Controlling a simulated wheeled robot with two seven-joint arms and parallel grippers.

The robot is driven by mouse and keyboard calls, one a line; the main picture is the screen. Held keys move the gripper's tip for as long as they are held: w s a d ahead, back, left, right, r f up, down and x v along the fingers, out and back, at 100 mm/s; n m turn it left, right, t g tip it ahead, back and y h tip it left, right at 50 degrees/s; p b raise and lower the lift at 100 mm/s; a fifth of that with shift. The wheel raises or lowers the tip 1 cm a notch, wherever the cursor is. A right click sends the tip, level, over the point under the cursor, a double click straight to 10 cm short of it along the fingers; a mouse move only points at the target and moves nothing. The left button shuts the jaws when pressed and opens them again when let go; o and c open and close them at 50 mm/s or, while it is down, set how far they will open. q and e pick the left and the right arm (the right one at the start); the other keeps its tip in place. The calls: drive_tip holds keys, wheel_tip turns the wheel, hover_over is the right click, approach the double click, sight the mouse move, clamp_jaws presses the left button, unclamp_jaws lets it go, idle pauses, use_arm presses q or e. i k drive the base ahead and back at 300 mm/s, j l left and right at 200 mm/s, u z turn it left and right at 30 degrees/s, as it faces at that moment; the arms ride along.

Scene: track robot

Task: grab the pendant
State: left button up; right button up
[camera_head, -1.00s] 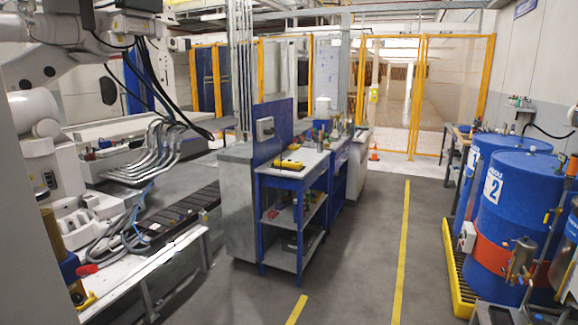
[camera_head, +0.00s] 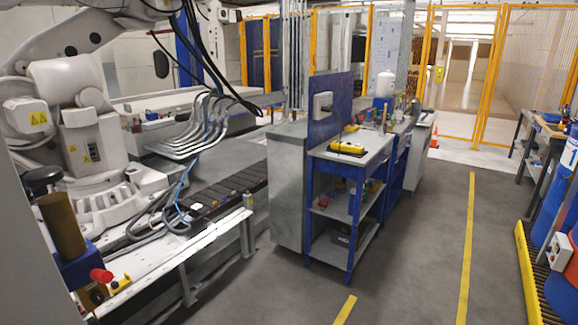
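A yellow device with dark parts (camera_head: 347,148), which looks like the pendant, lies on the light top of a blue workbench (camera_head: 372,157) in the middle of the head view. It lies near the bench's left front corner, in front of a blue upright panel (camera_head: 332,108). It is too small to make out its details. Neither of my grippers shows in this view.
A large white industrial arm (camera_head: 85,130) stands at the left behind a white ledge (camera_head: 150,262). Blue barrels (camera_head: 560,215) and a yellow spill tray (camera_head: 527,270) are at the right. The grey floor (camera_head: 420,250) between bench and barrels is clear.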

sight(352, 148)
drive_tip(key=i+j+u, duration=0.1)
drive_tip(key=i, duration=2.55)
